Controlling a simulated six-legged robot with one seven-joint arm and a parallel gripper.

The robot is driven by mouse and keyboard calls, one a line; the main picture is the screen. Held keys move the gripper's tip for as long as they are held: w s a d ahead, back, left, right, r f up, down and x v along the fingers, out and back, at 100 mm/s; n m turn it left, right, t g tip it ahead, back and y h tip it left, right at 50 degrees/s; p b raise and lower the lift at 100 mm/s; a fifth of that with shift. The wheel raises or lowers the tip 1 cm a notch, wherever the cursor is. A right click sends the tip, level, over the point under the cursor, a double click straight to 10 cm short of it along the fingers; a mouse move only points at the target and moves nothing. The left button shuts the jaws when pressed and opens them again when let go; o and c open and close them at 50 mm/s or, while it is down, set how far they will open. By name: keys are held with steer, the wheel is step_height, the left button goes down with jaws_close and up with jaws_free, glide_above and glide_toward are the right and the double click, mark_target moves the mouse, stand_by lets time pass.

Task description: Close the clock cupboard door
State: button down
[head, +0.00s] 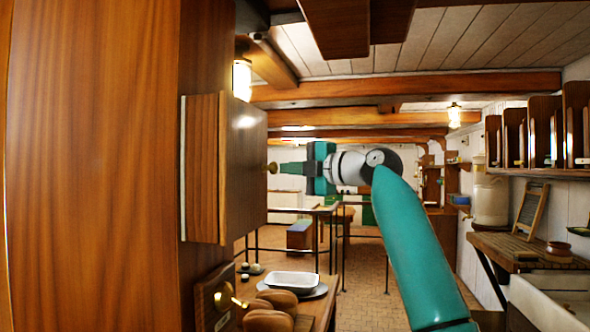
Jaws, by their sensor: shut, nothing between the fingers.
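The wooden cupboard door (245,172) stands out from the tall wooden wall at left, seen at a steep angle. A small brass knob (271,167) sticks out on its right side. I cannot tell how far the door stands open, and no clock shows. My gripper (281,168) is shut and empty, pointing left, with its fingertips right by the knob. I cannot tell whether they touch it. My teal arm reaches up from the lower right.
Below the door, a counter holds a white dish (292,280) and brown loaf-like objects (272,306). A brass-handled wooden fitting (216,298) is at lower left. A shelf and sink (550,300) line the right wall. Beams (405,86) cross overhead. Tiled floor (365,285) is open in the middle.

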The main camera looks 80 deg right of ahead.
steer(key=shift+w+d, duration=0.1)
steer(key=shift+w, duration=0.3)
steer(key=shift+s+f, duration=0.1)
stand_by(0.3)
